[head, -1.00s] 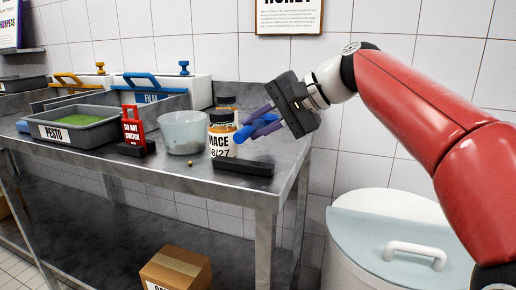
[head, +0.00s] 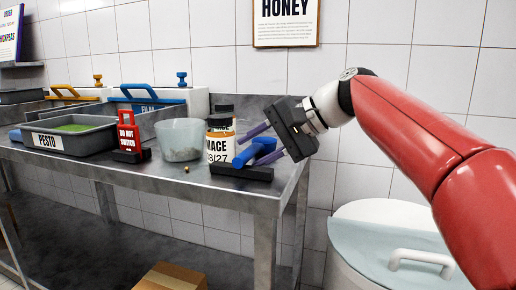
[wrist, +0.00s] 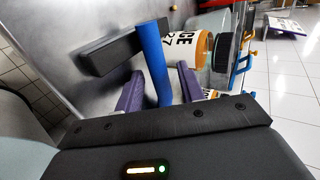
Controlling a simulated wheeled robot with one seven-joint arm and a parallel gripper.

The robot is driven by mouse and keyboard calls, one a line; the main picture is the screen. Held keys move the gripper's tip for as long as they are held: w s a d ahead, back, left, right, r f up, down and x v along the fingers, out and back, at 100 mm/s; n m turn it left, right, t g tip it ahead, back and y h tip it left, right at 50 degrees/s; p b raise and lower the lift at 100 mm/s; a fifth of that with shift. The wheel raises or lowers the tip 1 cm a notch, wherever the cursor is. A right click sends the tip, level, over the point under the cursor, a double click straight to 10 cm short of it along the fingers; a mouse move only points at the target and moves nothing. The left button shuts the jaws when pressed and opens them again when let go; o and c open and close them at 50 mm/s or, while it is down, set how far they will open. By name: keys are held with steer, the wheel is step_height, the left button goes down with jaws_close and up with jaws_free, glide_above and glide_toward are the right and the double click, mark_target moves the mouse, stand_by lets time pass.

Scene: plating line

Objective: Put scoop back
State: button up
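The blue scoop (head: 246,156) is at the right end of the steel table, its far end at the low black block (head: 238,171). Its handle slants up to the right. My gripper (head: 265,144) is at the handle, with purple fingers on either side. In the wrist view the blue handle (wrist: 152,55) lies between the fingertips (wrist: 160,84), with a gap to the right finger, so the gripper looks open. The black block (wrist: 108,50) is beside the scoop's far end there. Whether the scoop rests fully on the block is unclear.
A MACE jar (head: 220,148) stands close behind the scoop, another jar behind it. A translucent tub (head: 181,140), a red DO NOT SWITCH sign (head: 128,135) and a PESTO tray (head: 75,146) stand further left. A lidded white bin (head: 385,240) is right of the table.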

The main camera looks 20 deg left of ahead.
steer(key=shift+r, duration=0.2)
steer(key=p+v, duration=0.2)
steer(key=v, duration=1)
steer(key=shift+d+f, duration=0.1)
steer(key=shift+f, duration=0.05)
steer(key=s+d+f+t+h, duration=0.1)
steer(key=s+d+f+h, duration=0.2)
steer(key=s+d+f, duration=0.3)
steer(key=s+d+f+t+h, duration=0.2)
steer(key=s+d+f+h, duration=0.2)
steer(key=f, duration=1.1)
steer(key=s+d+f+t+h, duration=0.1)
steer(key=s+d+f+h, duration=0.3)
steer(key=s+d+f, duration=0.5)
step_height(320, 180, down, 3)
steer(key=shift+s+d+r+n+t, duration=0.2)
steer(key=shift+s+d+n+t, duration=0.1)
steer(key=shift+s+n+t, duration=0.15)
